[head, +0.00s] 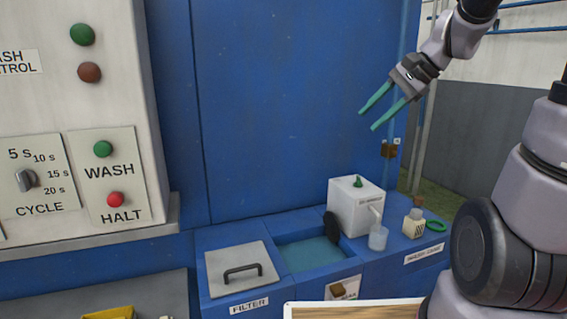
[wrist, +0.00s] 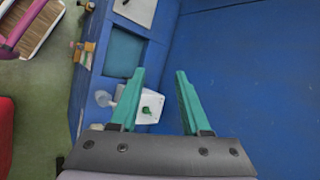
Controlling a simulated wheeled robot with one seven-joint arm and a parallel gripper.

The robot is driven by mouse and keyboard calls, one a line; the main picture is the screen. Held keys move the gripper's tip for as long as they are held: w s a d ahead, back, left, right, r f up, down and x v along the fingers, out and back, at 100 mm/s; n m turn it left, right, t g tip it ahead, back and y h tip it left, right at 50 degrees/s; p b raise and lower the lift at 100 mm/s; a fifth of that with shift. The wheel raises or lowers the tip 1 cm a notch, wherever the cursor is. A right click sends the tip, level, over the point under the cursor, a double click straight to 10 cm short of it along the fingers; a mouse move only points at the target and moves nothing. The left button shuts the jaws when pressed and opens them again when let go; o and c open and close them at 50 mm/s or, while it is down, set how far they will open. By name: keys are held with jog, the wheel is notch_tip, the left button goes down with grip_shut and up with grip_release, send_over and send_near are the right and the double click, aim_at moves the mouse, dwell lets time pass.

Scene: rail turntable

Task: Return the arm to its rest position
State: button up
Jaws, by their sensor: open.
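My gripper (head: 373,118) is raised in the upper right of the head view, in front of the blue machine wall. Its two teal fingers are spread apart with nothing between them. In the wrist view my gripper (wrist: 160,78) is also open and empty. It is well above the white dispenser box (wrist: 149,107), which shows below and between the fingers there. My arm comes in from the right side of the head view.
The blue counter holds a water basin (head: 310,254), a grey filter lid (head: 241,268), the white dispenser box (head: 355,205), a clear cup (head: 378,237) and a small bottle (head: 413,223). A control panel (head: 70,120) stands at the left. Air around my gripper is clear.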

jog(key=s+d+r+n+t+h, duration=0.1)
jog(key=s+r+n+h, duration=0.1)
jog(key=s, duration=0.4)
jog(key=s+d+r+n+t+h, duration=0.2)
jog(key=s+n+h, duration=0.1)
jog(key=s, duration=0.3)
jog(key=shift+d+n, duration=0.2)
jog(key=shift+n, duration=0.4)
jog(key=shift+a, duration=0.15)
